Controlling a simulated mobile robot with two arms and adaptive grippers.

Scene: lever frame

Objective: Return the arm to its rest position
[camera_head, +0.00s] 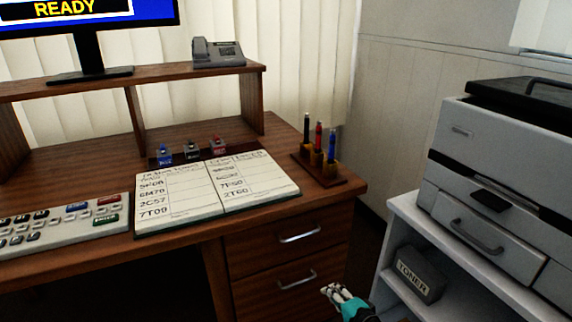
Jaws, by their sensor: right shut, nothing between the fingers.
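My right gripper (332,291) shows at the bottom edge, low in front of the desk's drawers and left of the white shelf. It is white and teal, shut, and holds nothing. Only its front end shows; the rest of that arm is cut off by the frame. My left gripper is not in view.
A wooden desk (90,262) bears an open logbook (205,190), stamps (191,150), a pen holder (322,172), a keypad (65,222) and a riser with monitor and phone (217,52). A printer (490,170) stands on a white shelf (405,208) above a toner box (420,272).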

